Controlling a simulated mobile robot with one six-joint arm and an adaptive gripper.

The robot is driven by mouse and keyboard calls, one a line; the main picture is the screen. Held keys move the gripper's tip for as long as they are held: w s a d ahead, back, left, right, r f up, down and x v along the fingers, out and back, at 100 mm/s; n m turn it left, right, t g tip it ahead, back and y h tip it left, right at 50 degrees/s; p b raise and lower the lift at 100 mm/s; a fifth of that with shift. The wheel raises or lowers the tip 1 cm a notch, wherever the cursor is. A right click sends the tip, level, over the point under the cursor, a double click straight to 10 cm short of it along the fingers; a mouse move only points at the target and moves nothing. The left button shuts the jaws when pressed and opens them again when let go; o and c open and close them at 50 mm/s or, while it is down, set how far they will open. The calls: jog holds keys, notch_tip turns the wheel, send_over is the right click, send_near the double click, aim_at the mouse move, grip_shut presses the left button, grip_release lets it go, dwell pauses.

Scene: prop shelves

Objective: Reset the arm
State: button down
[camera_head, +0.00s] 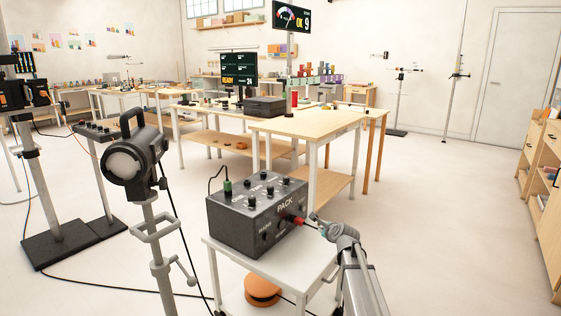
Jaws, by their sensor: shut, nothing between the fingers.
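My arm rises from the bottom edge right of centre. My gripper (317,220) is small in the view, at the right side of a dark grey box (252,232) marked PACK. Its fingers are shut and hold nothing. The gripper is close to a red plug or knob (293,219) on the box's right front corner; I cannot tell whether they touch. A green plug (228,187) with a black cable stands on the box's top left, beside several black knobs.
The box stands on a white cart (272,273) with an orange disc (262,288) on its lower shelf. A lamp (128,160) on a stand is at left. Wooden tables (305,124) are behind, a wooden cabinet (545,185) at right. Floor between cart and cabinet is clear.

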jog(key=s+f+n+g+h+b, duration=0.15)
jog(key=s+f+n+g, duration=0.4)
jog(key=s, duration=0.75)
jog(key=s+d+f+n+g+h+b, duration=0.1)
jog(key=s+f+n+g+b, duration=0.2)
jog(key=s+f+n, duration=0.6)
jog(key=s+f+n+g+h+b, duration=0.15)
jog(key=s+n+g, duration=0.25)
jog(key=s+n, duration=0.9)
jog(key=s+r+m+p, duration=0.1)
jog(key=r+m+p, duration=0.1)
jog(key=r+p, duration=1.6)
jog(key=s+r+m+p, duration=0.2)
jog(key=r+p, duration=1.7)
jog(key=p, duration=0.1)
jog(key=shift+s+r+y, duration=0.25)
jog(key=shift+y, duration=0.05)
jog(key=shift+d, duration=0.15)
